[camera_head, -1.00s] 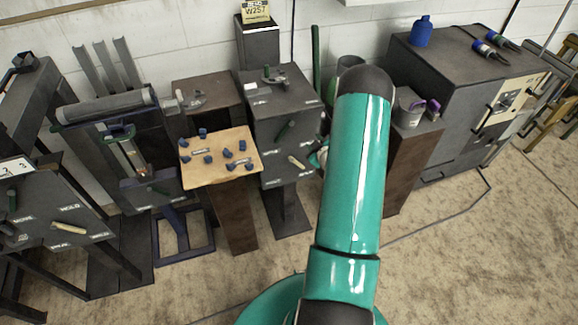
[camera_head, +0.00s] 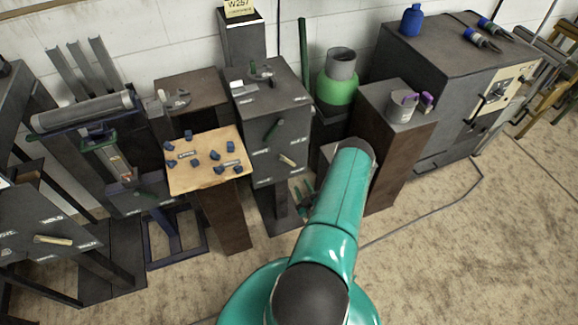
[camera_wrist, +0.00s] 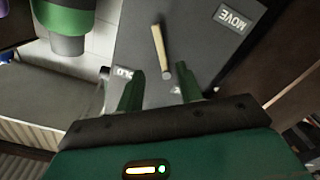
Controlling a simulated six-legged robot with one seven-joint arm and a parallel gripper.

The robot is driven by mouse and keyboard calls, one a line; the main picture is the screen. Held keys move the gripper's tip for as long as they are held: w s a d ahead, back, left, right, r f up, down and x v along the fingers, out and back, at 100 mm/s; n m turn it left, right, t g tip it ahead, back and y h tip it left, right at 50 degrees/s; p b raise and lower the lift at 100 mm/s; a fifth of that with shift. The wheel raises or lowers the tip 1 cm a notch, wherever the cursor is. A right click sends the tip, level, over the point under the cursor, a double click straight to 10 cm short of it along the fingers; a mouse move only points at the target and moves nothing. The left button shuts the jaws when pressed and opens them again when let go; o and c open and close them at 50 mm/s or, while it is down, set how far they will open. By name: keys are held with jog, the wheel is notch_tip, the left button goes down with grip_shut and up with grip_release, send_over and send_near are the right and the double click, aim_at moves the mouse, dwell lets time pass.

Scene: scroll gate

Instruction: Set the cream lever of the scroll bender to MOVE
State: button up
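The scroll bender appears to be the dark grey box on a pedestal (camera_head: 285,105) in the middle of the head view. Its cream lever (camera_head: 287,160) is on the front face, and it also shows in the wrist view (camera_wrist: 161,50), slanting slightly. In the wrist view an upside-down MOVE label (camera_wrist: 234,17) is up and right of the lever; a partly hidden label (camera_wrist: 124,72) lies down and left. My gripper (camera_wrist: 160,88) is open, its two green fingers apart and empty, with the lever's lower end showing between them. In the head view my gripper (camera_head: 303,190) is below the lever, partly hidden by my arm.
A similar dark panel with another cream lever (camera_head: 52,240) stands at the left. A wooden board with blue pieces (camera_head: 208,178) is left of the box. A green cylinder (camera_head: 337,88) and a brown pedestal (camera_head: 395,150) stand to the right.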

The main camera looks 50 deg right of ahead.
aim_at(291, 164)
jog(key=x, duration=1.1)
jog(key=shift+w+d, duration=0.25)
jog(key=shift+w, duration=0.05)
jog(key=shift+r, duration=0.1)
jog(key=shift+c, duration=0.3)
grip_shut()
